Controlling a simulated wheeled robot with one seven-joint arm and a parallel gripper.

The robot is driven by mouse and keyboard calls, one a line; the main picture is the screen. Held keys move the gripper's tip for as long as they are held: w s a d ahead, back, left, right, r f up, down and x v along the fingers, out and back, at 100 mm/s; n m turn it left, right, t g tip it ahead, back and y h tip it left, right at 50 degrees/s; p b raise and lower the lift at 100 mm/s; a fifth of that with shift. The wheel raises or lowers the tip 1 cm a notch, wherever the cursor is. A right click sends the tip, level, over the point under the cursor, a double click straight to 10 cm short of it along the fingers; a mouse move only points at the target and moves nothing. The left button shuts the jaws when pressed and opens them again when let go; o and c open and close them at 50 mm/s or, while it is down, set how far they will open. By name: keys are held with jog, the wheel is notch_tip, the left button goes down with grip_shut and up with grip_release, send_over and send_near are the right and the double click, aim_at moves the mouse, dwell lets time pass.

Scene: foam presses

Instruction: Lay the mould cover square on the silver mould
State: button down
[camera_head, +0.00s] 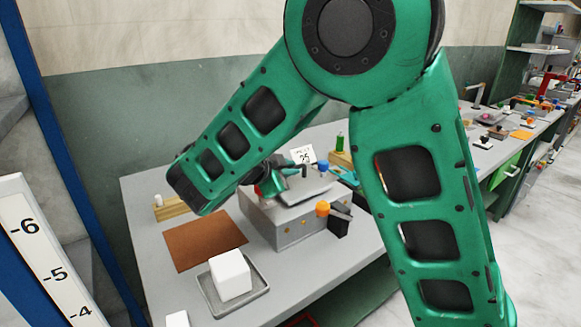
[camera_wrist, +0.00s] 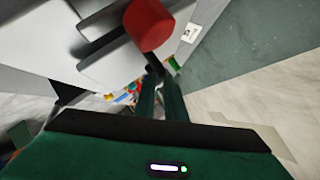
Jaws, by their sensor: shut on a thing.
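The silver mould (camera_head: 290,232) is a grey metal box on the table, partly behind my arm. The mould cover (camera_head: 308,193), a thin pale plate, is over the top of the mould and looks tilted to it. I cannot tell whether they touch. My gripper (camera_head: 285,175) is at the cover's far left side, shut on the cover; the grip itself is mostly hidden. In the wrist view, dark fingers (camera_wrist: 155,70) reach towards a red knob (camera_wrist: 150,22), with pale flat surfaces (camera_wrist: 112,45) beside it.
An orange knob (camera_head: 322,208) and a black block (camera_head: 340,222) are at the mould's right front. A blue knob (camera_head: 322,167) is behind. A white block (camera_head: 230,274) sits on a grey tray (camera_head: 258,292) in front. A brown mat (camera_head: 200,242) lies left.

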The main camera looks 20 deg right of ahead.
jog(key=shift+f, duration=0.45)
dwell(0.5)
jog(key=c, duration=1.7)
grip_release()
jog(key=shift+c, duration=0.2)
jog(key=shift+a, duration=0.1)
